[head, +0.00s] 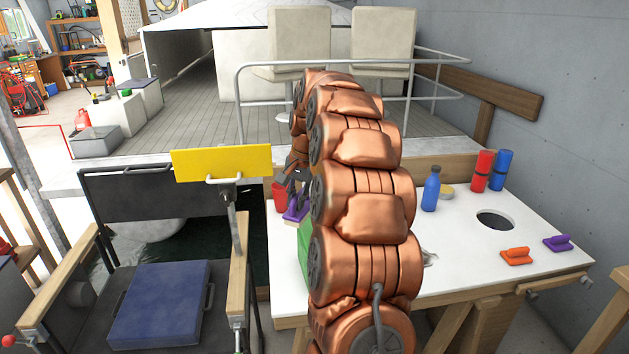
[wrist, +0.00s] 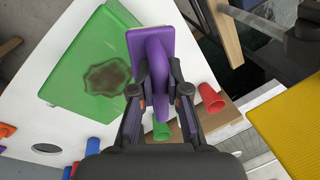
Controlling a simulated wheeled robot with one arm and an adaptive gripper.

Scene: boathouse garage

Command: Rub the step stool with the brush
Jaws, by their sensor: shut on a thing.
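My gripper (wrist: 160,80) is shut on a purple brush (wrist: 150,50), which stands up between the fingers in the wrist view. In the head view my gripper (head: 297,192) is partly hidden behind my arm, with the purple brush (head: 296,212) showing below it. A green flat-topped block (wrist: 75,50), seemingly the step stool, lies on the white table with a dark brown stain on its top. In the head view only a sliver of the green block (head: 304,248) shows left of my arm. The brush appears above the table beside the block; contact cannot be told.
The white table (head: 460,260) also holds a blue bottle (head: 431,190), red (head: 483,171) and blue (head: 502,170) cylinders, and orange (head: 516,256) and purple (head: 559,243) handled tools at right. A red cup (wrist: 211,98) stands near the gripper. A yellow panel (head: 221,161) rises at left.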

